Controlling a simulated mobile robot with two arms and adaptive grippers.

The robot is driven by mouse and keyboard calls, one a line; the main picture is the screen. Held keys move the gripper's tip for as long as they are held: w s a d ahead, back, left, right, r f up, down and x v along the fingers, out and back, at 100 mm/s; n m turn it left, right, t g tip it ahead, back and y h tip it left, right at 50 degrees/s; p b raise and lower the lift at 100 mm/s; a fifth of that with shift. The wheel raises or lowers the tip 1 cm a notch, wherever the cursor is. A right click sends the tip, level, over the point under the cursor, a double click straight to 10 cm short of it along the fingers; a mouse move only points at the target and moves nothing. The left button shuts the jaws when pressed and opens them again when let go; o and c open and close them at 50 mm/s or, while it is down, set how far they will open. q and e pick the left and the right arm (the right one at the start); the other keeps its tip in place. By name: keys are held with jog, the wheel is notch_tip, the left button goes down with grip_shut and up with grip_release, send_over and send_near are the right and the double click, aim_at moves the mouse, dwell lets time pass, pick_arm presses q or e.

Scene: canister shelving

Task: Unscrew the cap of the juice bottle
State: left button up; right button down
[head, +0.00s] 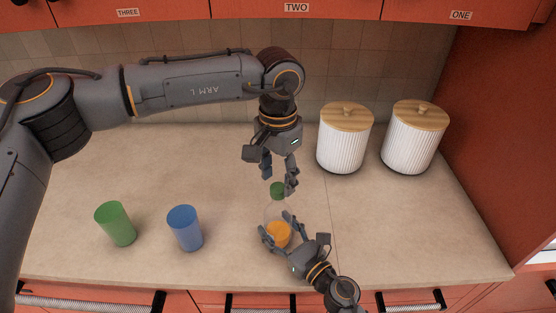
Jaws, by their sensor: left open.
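The juice bottle (279,232) stands upright on the counter, clear with orange juice in its lower part. Its green cap (277,189) is on top. My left gripper (279,179) points down from above, open, with its fingertips just over and beside the cap; one finger overlaps the cap's right side in the picture. My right gripper (279,230) comes from the front right and is shut on the bottle's body, one finger on each side. The exact contact of its fingers is partly hidden.
A green cup (116,224) and a blue cup (185,228) stand to the left of the bottle. Two white ribbed canisters (343,148) (411,146) with wooden lids stand at the back right. Red cabinets (300,9) hang above. The counter (410,220) is clear at right.

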pick_arm(q)
jog(key=shift+f, duration=1.3)
grip_shut()
